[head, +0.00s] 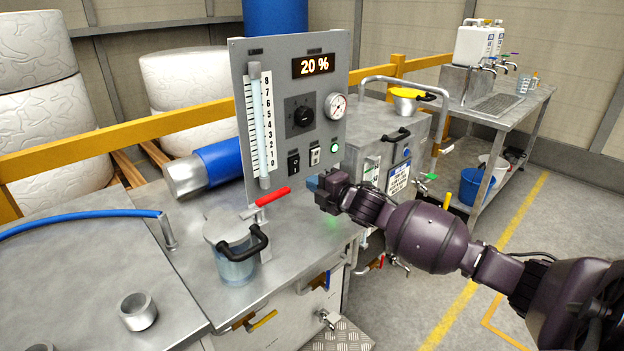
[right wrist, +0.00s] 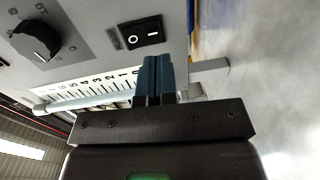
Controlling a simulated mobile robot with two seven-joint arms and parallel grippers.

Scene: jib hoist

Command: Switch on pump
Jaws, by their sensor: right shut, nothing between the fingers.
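The grey control panel (head: 270,90) stands upright on the metal bench, with a display reading 20 %. Low on it are a black rocker switch (head: 293,162) and a second, lighter-framed switch (head: 314,154). My right gripper (head: 316,184) is shut and empty, in front of and below the switches. In the right wrist view, its blue fingertips (right wrist: 154,78) are together just short of a black rocker switch (right wrist: 143,33) marked O and I. No contact shows. I cannot read the switch labels. My left gripper is out of view.
A black knob (head: 302,116), a round gauge (head: 336,106) and a flow tube (head: 259,130) are on the panel. A red-handled valve (head: 270,197) and a lidded glass pot (head: 235,262) stand close by on the bench. Open floor is at the right.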

